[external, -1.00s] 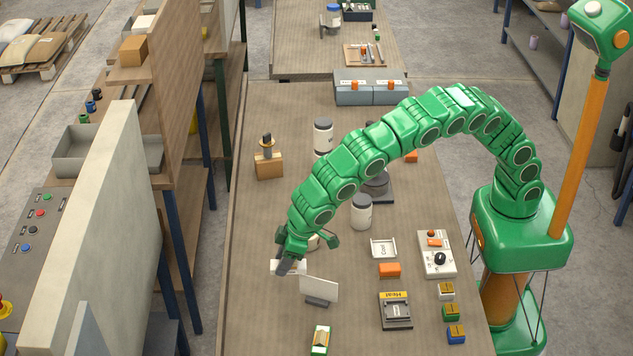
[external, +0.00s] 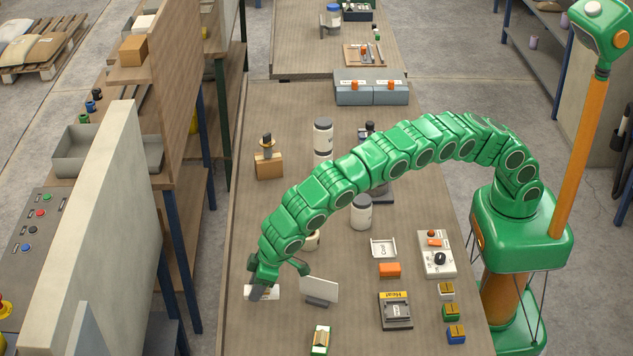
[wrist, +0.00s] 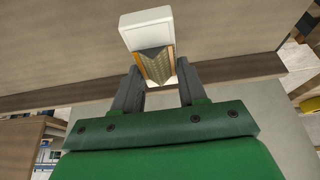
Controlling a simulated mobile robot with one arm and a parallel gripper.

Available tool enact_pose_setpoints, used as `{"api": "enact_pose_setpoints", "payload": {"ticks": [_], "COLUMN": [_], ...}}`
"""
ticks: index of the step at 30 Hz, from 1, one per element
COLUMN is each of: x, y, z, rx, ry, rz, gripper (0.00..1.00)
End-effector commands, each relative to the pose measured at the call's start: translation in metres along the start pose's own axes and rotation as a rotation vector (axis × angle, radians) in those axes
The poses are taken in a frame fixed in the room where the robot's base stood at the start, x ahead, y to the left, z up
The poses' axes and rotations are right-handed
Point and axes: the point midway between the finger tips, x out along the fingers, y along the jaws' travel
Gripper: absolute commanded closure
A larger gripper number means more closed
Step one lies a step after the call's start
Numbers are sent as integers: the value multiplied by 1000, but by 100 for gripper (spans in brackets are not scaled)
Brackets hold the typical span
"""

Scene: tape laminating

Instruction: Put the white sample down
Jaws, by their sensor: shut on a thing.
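The white sample shows in the external view as a pale flat piece (external: 271,293) at my gripper (external: 259,291), near the table's left edge. In the wrist view it is a white block (wrist: 147,27) beyond the fingertips, with a grey-gold patterned part and orange edges reaching back between the fingers. My gripper (wrist: 158,68) is shut on it. The sample is over or at the tabletop (external: 250,225); I cannot tell whether it touches. The fingers hide part of it.
A white upright plate on a dark foot (external: 320,290) stands just right of my gripper. A green and white item (external: 320,340) lies nearer the front. Bare tabletop lies behind the gripper.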

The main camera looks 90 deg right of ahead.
Motion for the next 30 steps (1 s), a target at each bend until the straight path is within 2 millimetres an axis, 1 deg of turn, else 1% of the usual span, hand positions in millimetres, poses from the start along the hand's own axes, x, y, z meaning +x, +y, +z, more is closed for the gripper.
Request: {"api": "enact_pose_setpoints", "payload": {"ticks": [1, 3, 11, 17, 24, 27, 30], "x": [6, 10, 14, 22, 47, 51, 51], "y": [-1, -2, -4, -6, -6, -6, -6], "z": [0, -2, -4, -6, 5, 6, 6], "rx": [0, 0, 0, 0, -1, 0, 0], "ry": [-2, -2, 1, 2, -3, -2, -1], "rz": [0, -1, -2, -2, 1, 0, -1], "gripper": [94, 94, 94, 94, 94, 94, 94]}}
